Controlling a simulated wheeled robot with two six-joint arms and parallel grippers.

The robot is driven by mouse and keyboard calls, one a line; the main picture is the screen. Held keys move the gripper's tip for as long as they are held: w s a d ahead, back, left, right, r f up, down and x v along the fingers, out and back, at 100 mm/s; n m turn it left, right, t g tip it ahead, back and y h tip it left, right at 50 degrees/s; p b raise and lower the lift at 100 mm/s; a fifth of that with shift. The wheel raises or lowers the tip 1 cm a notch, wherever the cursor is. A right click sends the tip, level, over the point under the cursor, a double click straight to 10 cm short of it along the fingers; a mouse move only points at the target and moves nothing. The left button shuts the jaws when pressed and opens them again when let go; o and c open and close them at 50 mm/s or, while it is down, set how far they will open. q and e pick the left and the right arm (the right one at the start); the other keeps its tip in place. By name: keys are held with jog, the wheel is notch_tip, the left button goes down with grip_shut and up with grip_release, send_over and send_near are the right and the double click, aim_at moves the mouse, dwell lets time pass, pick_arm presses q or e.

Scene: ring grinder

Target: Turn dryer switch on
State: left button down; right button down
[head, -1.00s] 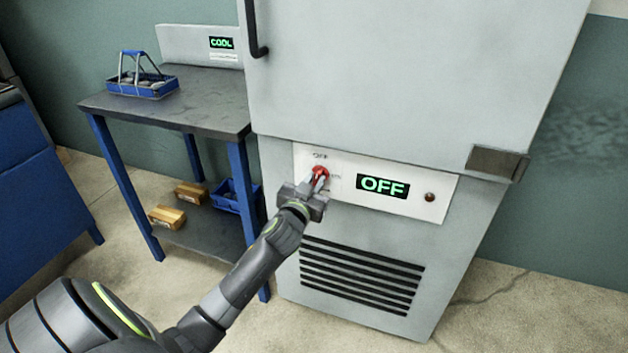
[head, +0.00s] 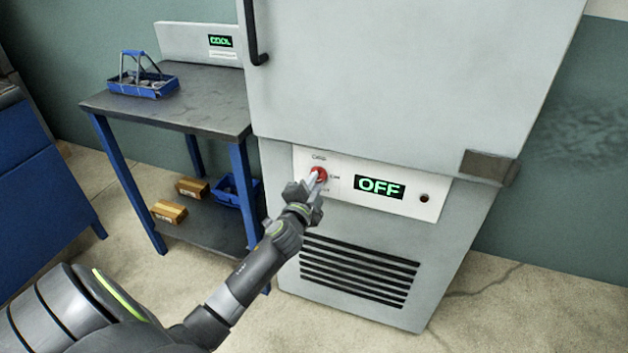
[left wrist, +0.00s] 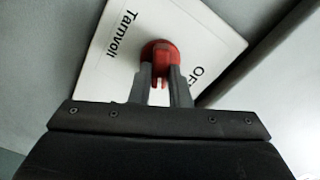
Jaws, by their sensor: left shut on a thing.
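The dryer is a large grey cabinet (head: 400,80) with a white control panel (head: 440,188) below its door. The red rotary switch (head: 321,174) sits at the panel's left end and also shows in the left wrist view (left wrist: 160,50). A display (head: 380,187) on the panel reads OFF in green. My left gripper (head: 317,180) is shut on the red switch knob; in the left wrist view its two fingers (left wrist: 161,80) close on either side of the knob's grip. The gripper hides part of the switch's markings. My right gripper is not in view.
A dark-topped table (head: 190,105) with blue legs stands left of the dryer, holding a blue basket (head: 143,84). Boxes (head: 169,211) and a blue bin (head: 226,191) lie on its lower shelf. A vent grille (head: 358,270) is below the panel.

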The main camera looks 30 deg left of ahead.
pick_arm(q)
jog(key=shift+f+m+p, duration=0.15)
jog(key=shift+m+p, duration=0.6)
jog(key=shift+m, duration=2.05)
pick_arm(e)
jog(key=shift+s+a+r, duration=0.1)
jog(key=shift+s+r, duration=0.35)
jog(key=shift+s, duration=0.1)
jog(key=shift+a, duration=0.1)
pick_arm(q)
jog(key=c, duration=1.4)
grip_release()
jog(key=shift+o, duration=0.2)
jog(key=v, duration=1.7)
jog(key=shift+s, duration=0.25)
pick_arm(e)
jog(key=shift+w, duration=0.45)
